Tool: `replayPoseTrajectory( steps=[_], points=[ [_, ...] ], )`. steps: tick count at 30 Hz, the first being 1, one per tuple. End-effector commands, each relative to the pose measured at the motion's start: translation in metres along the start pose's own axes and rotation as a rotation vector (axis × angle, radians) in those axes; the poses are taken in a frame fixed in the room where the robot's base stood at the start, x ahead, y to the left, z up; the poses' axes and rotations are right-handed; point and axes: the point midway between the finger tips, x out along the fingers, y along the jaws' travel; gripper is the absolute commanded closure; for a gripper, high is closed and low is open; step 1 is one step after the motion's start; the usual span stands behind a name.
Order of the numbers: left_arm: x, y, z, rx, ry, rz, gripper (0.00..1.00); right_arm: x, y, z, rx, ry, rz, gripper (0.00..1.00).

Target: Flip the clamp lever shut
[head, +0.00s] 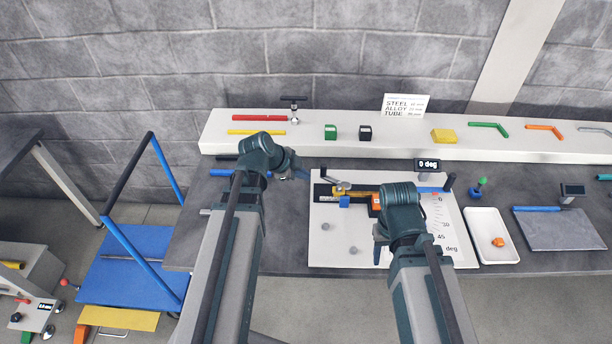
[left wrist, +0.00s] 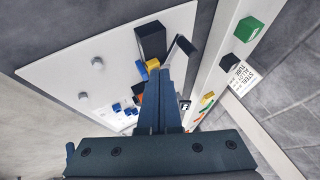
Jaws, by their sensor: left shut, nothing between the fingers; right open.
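A white fixture board (head: 325,250) lies on the bench and also shows in the left wrist view (left wrist: 90,50). On it a small silver lever-like part (head: 341,185), apparently the clamp lever, stands by a blue block (head: 344,202) and a yellow strip (head: 366,194). A dark upright bar (left wrist: 181,46) near my left fingertips in the left wrist view may be this lever. My left gripper (head: 302,174) is shut and empty, left of the silver part; its fingers (left wrist: 162,82) also show in the left wrist view. My right gripper (head: 378,243) is open at the board's front; its arm hides part of the fixture.
A white shelf (head: 290,143) with red and yellow bars and green and black blocks runs behind the board. A "0 deg" display (head: 428,165) stands at the back. A white tray (head: 487,219) with an orange piece is to the right. The board's front left is mostly clear.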

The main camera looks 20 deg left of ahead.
Motion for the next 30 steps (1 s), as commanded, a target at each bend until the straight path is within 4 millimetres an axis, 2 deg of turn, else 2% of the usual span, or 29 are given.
replayPoseTrajectory(
  steps=[1,3,13,15,19,30],
  points=[
    [0.017,0.002,0.003,0.001,0.001,0.001,1.00,0.016,-0.002,-0.001,0.000,0.000,0.000,0.50],
    [0.030,0.002,0.003,0.002,0.000,0.001,1.00,0.026,-0.003,-0.002,0.000,0.000,0.000,0.50],
    [0.085,0.002,0.003,0.000,0.001,0.001,1.00,0.069,-0.006,-0.004,0.000,0.000,0.000,0.50],
    [0.085,-0.015,0.000,0.000,0.000,0.000,1.00,0.061,-0.006,-0.004,0.000,0.000,0.000,0.50],
    [0.091,-0.027,0.000,0.000,0.000,0.000,1.00,0.061,-0.006,-0.004,0.000,0.000,0.000,0.50],
    [0.095,-0.035,0.000,0.000,-0.001,0.000,1.00,0.061,-0.006,-0.004,0.000,0.000,0.000,0.50]
  ],
)
